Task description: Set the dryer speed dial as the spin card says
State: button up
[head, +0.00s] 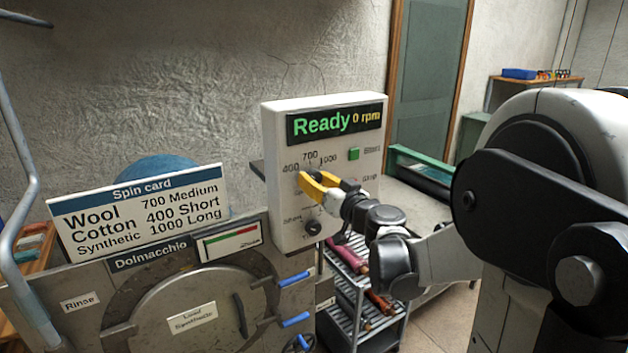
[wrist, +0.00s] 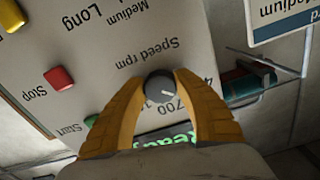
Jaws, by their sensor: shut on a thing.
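The spin card (head: 140,210) reads Wool 700 Medium, Cotton 400 Short, Synthetic 1000 Long. A label on the round door (head: 191,318) appears to read Load Synthetic. The white control panel (head: 280,140) has a display (head: 335,121) reading Ready 0 rpm. My gripper (head: 310,184) is at the speed dial, hiding it in the head view. In the wrist view the yellow fingers (wrist: 160,90) are shut on the dark speed dial (wrist: 158,82). Its light mark seems to point toward the 400 to 700 side; the exact setting is unclear.
A second dark dial (head: 312,228) sits lower on the panel. A green Start button (head: 353,154) and a red Stop button (wrist: 58,78) are beside the speed dial. A wire shelf cart (head: 365,300) stands below the panel. Blue handles (head: 293,280) project by the door.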

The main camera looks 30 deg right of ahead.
jog(key=m, duration=1.1)
jog(key=shift+a+r+b, duration=0.1)
jog(key=shift+b, duration=0.25)
jog(key=m, duration=1)
jog(key=shift+r, duration=0.1)
jog(key=shift+m, duration=0.4)
jog(key=shift+c, duration=0.2)
jog(key=o, duration=1.2)
jog(key=shift+w, duration=0.1)
